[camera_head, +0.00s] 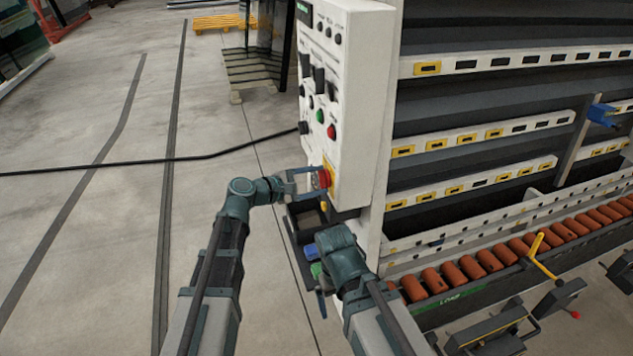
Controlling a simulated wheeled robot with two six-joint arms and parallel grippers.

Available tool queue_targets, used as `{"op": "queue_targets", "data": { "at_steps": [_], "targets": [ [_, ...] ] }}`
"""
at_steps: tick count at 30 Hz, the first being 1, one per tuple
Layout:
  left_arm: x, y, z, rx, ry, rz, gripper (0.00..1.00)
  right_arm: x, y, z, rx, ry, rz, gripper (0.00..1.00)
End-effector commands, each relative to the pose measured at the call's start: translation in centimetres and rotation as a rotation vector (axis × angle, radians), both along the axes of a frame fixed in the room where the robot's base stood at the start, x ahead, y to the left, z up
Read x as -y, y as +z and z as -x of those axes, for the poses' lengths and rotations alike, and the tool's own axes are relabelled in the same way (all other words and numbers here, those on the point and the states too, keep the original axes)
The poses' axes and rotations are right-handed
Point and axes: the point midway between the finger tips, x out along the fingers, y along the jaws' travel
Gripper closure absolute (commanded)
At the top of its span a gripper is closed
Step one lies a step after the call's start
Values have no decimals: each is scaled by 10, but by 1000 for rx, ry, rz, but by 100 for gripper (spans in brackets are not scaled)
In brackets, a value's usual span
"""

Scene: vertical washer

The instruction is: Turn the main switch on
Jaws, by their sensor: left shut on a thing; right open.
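The main switch (325,178) is a red knob on a yellow plate at the lower end of the white control panel (345,85). My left gripper (318,182) is at the panel, shut on the red knob. Its fingers partly cover the knob, and I cannot tell which way the knob is turned. My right gripper (322,290) is lower, beside the small tray under the panel. It is open, but its fingers are mostly hidden by its own wrist.
The panel carries black knobs, a green button (320,116) and a red button (332,132). A dark tray (294,232) hangs below it. A roller conveyor (470,268) with a yellow handle (541,256) runs right. A black cable (150,163) crosses the open floor at left.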

Motion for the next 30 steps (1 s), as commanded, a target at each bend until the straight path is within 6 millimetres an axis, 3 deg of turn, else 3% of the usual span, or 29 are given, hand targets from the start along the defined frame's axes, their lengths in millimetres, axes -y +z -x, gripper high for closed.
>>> {"op": "queue_targets", "data": {
  "at_steps": [30],
  "targets": [
    [1, -11, 2, 863, -1, -281, 91, 0, -82, 0, 0, 0, 0, 0]
  ]
}}
